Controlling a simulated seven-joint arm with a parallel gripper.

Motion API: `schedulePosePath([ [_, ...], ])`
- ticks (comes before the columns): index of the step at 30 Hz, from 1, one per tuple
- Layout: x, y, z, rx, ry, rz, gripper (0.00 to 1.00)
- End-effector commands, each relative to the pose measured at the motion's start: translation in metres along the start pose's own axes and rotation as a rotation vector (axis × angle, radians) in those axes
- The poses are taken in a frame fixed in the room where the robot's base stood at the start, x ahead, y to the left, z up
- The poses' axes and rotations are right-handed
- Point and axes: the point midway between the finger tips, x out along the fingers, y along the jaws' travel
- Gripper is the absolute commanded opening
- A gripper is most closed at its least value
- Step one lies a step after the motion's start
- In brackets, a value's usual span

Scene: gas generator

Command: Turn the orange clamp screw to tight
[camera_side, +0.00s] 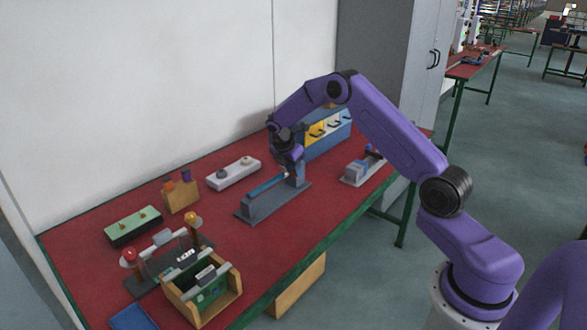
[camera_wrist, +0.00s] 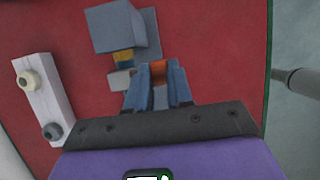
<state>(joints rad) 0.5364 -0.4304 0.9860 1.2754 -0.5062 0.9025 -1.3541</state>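The orange clamp screw (camera_wrist: 159,70) shows in the wrist view between the two blue fingers of my gripper (camera_wrist: 159,78). It fills the narrow gap, with a finger close on each side. In the side view my gripper (camera_side: 290,164) points down at the upright post of a blue-grey stand (camera_side: 262,206); the screw is hidden there. The stand's grey block (camera_wrist: 115,27) shows in the wrist view, with a small yellow part (camera_wrist: 124,57) and a pale piece (camera_wrist: 120,80) below it. How far the screw is turned cannot be told.
On the red table (camera_side: 105,196), a white block with two knobs (camera_side: 233,174) lies left of the stand. A blue rack with yellow (camera_side: 330,134) stands behind. A grey device (camera_side: 362,170) is to the right. A wooden box (camera_side: 204,294) is at the front left.

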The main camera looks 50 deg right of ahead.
Motion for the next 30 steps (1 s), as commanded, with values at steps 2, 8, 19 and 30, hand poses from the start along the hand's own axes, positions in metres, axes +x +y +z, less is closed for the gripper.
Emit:
schedulePosePath([
  [2,0.000,0.000,0.000,0.000,0.000,0.001,0.00],
  [8,0.000,0.000,0.001,0.001,0.018,0.001,0.00],
  [19,0.001,0.001,0.007,0.005,0.219,0.002,0.00],
  [30,0.007,0.001,0.016,0.006,0.566,0.003,0.00],
])
